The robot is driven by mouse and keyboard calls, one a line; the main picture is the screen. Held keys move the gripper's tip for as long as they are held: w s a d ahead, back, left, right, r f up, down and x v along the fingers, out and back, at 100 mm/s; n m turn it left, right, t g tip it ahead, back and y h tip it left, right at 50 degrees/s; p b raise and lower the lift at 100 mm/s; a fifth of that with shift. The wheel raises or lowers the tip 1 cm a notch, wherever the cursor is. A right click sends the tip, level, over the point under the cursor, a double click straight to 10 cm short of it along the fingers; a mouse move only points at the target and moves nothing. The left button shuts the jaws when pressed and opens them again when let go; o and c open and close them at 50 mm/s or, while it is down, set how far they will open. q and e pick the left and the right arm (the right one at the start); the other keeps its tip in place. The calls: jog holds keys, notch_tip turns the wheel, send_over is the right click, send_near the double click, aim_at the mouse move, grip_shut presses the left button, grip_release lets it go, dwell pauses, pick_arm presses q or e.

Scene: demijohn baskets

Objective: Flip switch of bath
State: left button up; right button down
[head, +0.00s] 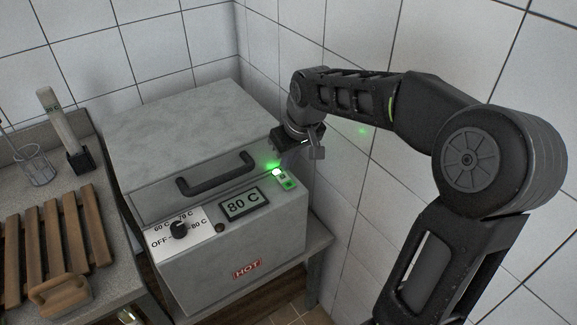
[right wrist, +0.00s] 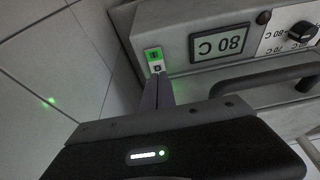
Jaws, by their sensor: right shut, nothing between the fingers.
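The bath is a grey box (head: 220,258) with a closed lid (head: 175,122) and a dark lid handle (head: 216,174). Its small green and white switch (head: 285,180) is at the right end of the front panel, and a green glow shows beside it. The switch also shows in the right wrist view (right wrist: 154,58), with a green half and a white half. My right gripper (head: 288,162) is shut and empty, its fingertips close to the white half in the wrist view (right wrist: 156,78). I cannot tell whether they touch it. My left gripper is out of view.
The panel also has a display (head: 244,204) reading 80 C, a black knob (head: 179,229) and a red HOT label (head: 246,269). Tiled walls (head: 350,200) stand close behind and right. A wooden rack (head: 55,240) and glassware (head: 35,160) are on the left counter.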

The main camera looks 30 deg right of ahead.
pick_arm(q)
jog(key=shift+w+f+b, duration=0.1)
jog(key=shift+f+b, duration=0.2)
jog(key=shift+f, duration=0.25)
pick_arm(e)
jog(key=v, duration=0.8)
